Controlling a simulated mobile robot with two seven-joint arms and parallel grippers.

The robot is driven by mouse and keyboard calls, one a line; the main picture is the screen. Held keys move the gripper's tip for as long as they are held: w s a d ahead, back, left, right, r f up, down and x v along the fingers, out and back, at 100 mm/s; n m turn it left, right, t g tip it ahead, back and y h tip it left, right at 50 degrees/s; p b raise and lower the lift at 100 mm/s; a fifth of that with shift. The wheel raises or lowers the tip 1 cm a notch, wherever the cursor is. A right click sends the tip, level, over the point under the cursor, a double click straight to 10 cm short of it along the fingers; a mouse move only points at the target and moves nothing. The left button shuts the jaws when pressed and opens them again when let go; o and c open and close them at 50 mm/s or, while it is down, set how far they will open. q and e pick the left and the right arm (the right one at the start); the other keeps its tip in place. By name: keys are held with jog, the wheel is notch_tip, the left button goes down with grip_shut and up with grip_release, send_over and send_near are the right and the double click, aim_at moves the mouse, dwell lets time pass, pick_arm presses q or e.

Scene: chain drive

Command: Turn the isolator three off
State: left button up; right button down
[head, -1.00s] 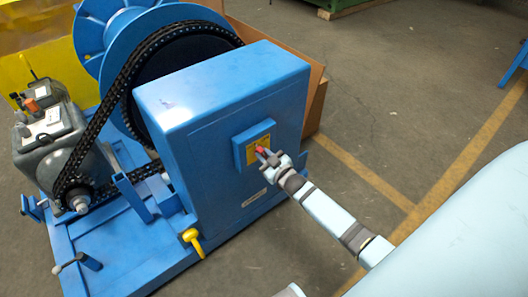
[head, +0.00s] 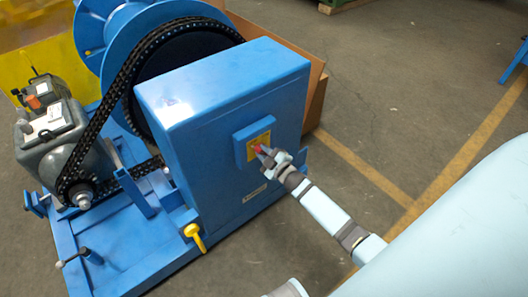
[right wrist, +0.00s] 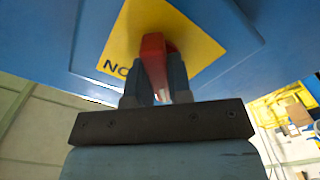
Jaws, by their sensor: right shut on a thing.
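The isolator is a red handle (head: 259,149) on a yellow plate (head: 262,142), set in a raised blue panel on the face of the blue cabinet (head: 222,95). In the right wrist view the red handle (right wrist: 153,62) stands between the two fingers, tilted a little, over the yellow plate (right wrist: 197,43) with partly hidden dark lettering beginning "NO". My right gripper (head: 268,156) is shut on the red handle; its fingers (right wrist: 152,85) touch both sides of it. No number shows on the isolator. My left gripper is not in view.
Behind the cabinet are a black chain (head: 112,95), a blue drum (head: 100,45) and a grey motor (head: 55,140). A yellow lever (head: 194,235) stands low at the cabinet's near left corner. The grey floor (head: 400,110) at right is clear.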

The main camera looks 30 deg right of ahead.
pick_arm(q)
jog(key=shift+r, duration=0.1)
pick_arm(e)
jog(key=c, duration=1)
grip_release()
jog(key=shift+c, duration=0.2)
pick_arm(q)
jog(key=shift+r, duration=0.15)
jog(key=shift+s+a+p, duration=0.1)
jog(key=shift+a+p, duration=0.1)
jog(key=shift+p, duration=0.85)
pick_arm(e)
jog(key=s+d, duration=0.1)
jog(key=s, duration=1.2)
jog(key=shift+s, duration=0.4)
